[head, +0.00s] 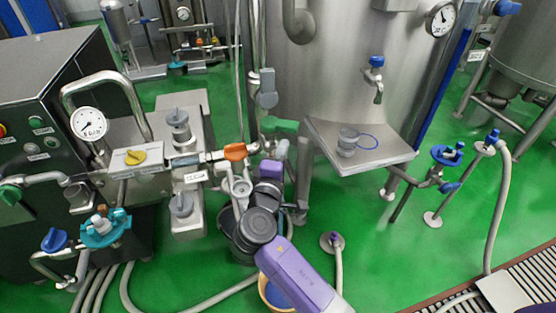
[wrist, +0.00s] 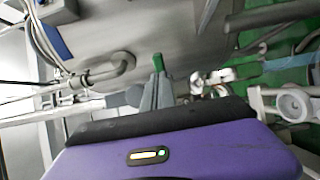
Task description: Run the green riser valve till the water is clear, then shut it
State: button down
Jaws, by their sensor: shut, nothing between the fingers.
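The green riser valve handle (head: 280,125) sits on the thin vertical pipe in front of the large steel tank. In the wrist view a green piece (wrist: 158,62), likely this handle, shows just past my fingertips. My gripper (head: 281,147) is shut and empty, close below the handle in the head view. In the wrist view the grey fingers (wrist: 156,80) are together. I cannot tell whether they touch the handle. A dark bucket (head: 233,245) stands on the floor, mostly hidden behind my arm. No water stream is visible, and its clarity cannot be seen.
An orange-handled valve (head: 235,151) is on the horizontal pipe just left of my gripper. Hoses cross the floor at lower left. Green floor is open right of my arm.

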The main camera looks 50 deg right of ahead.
aim_at(296, 133)
jog(key=shift+x, duration=2.45)
jog(key=shift+d+p, duration=0.1)
jog(key=shift+p, duration=0.25)
jog(key=shift+s+d+r+n+t+y+p, duration=0.1)
jog(key=shift+d+n+t+y+p, duration=0.5)
jog(key=shift+t, duration=0.35)
jog(key=shift+s+d+r+n+t+y+p, duration=0.1)
jog(key=shift+d+n+t+y+p, duration=0.4)
jog(key=shift+n+t+p, duration=0.4)
jog(key=shift+w+d+f+t+y, duration=0.2)
jog(key=shift+d+t+y, duration=0.1)
jog(key=shift+d, duration=0.15)
jog(key=shift+w+d, duration=0.1)
jog(key=shift+d, duration=0.35)
jog(key=shift+d+r, duration=0.1)
jog(key=shift+d, duration=0.05)
